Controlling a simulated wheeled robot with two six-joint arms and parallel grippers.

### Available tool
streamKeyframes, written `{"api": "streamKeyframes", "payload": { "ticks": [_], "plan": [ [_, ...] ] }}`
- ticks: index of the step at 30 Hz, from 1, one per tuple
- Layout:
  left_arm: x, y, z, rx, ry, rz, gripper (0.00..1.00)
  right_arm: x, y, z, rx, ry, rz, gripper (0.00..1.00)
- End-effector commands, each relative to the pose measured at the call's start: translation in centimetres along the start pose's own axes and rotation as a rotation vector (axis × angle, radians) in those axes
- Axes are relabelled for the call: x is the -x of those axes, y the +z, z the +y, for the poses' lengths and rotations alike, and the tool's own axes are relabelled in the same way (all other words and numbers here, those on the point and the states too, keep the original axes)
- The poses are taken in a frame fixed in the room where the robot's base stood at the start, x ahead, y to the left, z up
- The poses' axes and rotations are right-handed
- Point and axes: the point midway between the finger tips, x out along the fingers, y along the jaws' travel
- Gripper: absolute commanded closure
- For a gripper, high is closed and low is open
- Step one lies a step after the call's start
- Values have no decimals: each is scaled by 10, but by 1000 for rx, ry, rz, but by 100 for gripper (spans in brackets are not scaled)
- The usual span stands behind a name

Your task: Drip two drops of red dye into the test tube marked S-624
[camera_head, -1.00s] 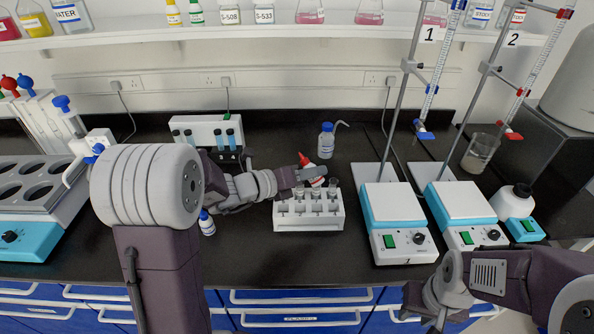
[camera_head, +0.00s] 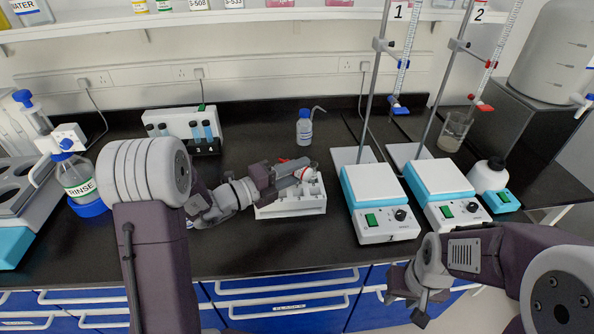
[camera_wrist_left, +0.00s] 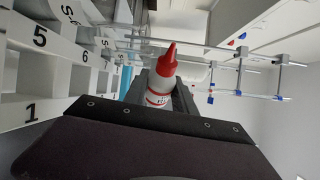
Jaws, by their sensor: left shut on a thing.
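My left gripper (camera_head: 293,172) is shut on a small white dropper bottle with a red cap, just above the tube rack. The bottle (camera_wrist_left: 158,98) shows between the fingers in the left wrist view, its red nozzle pointing away from the gripper. In the head view the bottle is tilted and partly hidden by the fingers. The white test tube rack (camera_head: 291,210) stands on the bench; my gripper covers much of its top. In the left wrist view the rack (camera_wrist_left: 44,78) shows numbers and tube labels starting with S-6, not fully readable. My right gripper (camera_head: 418,304) hangs empty before the drawers.
Two hot plates (camera_head: 386,228) (camera_head: 463,215) with burette stands are right of the rack. A blue-capped wash bottle (camera_head: 304,128) stands behind it. A rinse bottle (camera_head: 78,180) and a white holder (camera_head: 180,120) are to the left. The bench front is clear.

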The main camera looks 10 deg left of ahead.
Motion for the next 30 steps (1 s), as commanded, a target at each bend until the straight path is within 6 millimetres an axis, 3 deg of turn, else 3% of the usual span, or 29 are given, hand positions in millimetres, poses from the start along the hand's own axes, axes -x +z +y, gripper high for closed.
{"api": "streamKeyframes", "payload": {
  "ticks": [7,13,21,30],
  "plan": [
    [0,0,-1,3,0,0,91,1,0,0,0,0,0,64],
    [0,1,-3,187,-74,0,91,17,-2,0,0,0,0,64],
    [0,1,-3,207,-85,0,91,16,-2,0,0,0,0,64],
    [2,6,-21,442,-180,0,91,50,-5,-1,0,0,0,64]
  ]
}}
